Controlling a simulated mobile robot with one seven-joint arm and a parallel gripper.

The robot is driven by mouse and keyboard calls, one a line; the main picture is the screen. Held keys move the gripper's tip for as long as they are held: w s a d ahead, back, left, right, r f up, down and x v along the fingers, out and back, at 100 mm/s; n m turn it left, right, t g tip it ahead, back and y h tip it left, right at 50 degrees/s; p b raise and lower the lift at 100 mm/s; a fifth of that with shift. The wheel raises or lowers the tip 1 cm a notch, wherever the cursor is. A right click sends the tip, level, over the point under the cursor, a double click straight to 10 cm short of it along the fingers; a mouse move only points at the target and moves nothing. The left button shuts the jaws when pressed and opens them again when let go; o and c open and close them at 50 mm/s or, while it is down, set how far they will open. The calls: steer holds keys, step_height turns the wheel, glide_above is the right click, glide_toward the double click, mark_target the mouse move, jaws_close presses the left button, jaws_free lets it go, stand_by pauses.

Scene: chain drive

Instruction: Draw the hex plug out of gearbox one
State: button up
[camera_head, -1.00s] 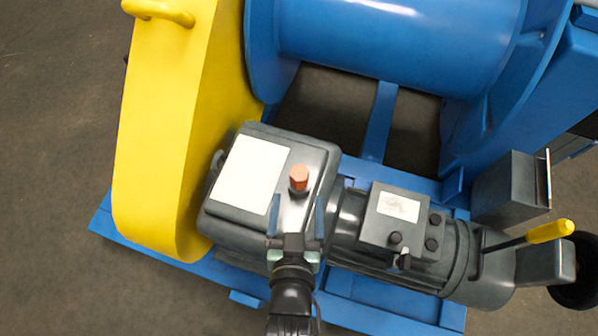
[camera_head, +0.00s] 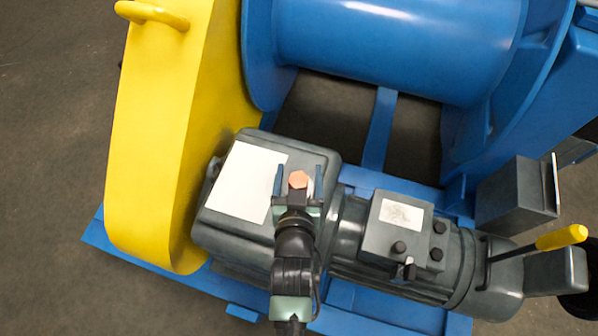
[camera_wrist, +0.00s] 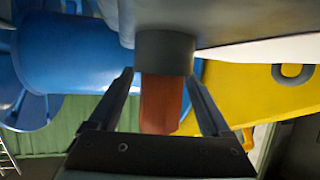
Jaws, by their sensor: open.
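The hex plug (camera_head: 298,180) is a small orange-copper hexagonal head on top of the dark grey gearbox (camera_head: 318,160). In the wrist view the plug (camera_wrist: 161,104) shows as an orange shaft below a grey round boss (camera_wrist: 164,52), still seated in it. My gripper (camera_head: 298,176) is open, with one finger on each side of the plug. In the wrist view the fingers of my gripper (camera_wrist: 160,92) stand apart from the plug with a gap on both sides.
A white plate (camera_head: 246,182) lies on the gearbox top. The yellow chain guard (camera_head: 160,130) rises at the left. The grey motor (camera_head: 400,235) with its terminal box adjoins at the right. A blue drum (camera_head: 400,45) is behind, and a yellow-handled lever (camera_head: 560,237) stands far right.

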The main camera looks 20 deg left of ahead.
jaws_close()
step_height(320, 180, up, 9)
steer(key=p, duration=0.8)
steer(key=shift+p, duration=0.4)
stand_by(0.7)
